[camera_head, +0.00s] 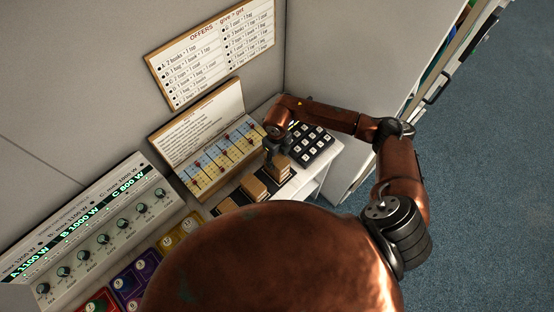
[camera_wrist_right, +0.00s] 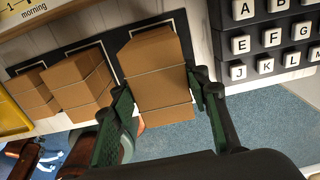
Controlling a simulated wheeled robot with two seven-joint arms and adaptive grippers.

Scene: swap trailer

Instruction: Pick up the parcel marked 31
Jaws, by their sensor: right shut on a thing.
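Three brown parcels show in the right wrist view, each a plain box with a thin band round it. My right gripper (camera_wrist_right: 157,90) is shut on the rightmost parcel (camera_wrist_right: 158,58), with one dark finger on each side. I cannot tell if this parcel is lifted or still touches its dark pad. The middle parcel (camera_wrist_right: 80,90) and the left parcel (camera_wrist_right: 33,95) stand apart from it. In the head view my right gripper (camera_head: 277,153) reaches down on the held parcel (camera_head: 280,168). No number is readable on any parcel. My left gripper is not seen.
A black letter keypad (camera_head: 311,143) is close right of the held parcel. A coloured chart board (camera_head: 220,155) stands behind the parcels, under an offers board (camera_head: 213,55) on the wall. A panel with several knobs (camera_head: 100,225) is at left. Open blue floor (camera_head: 480,200) lies right.

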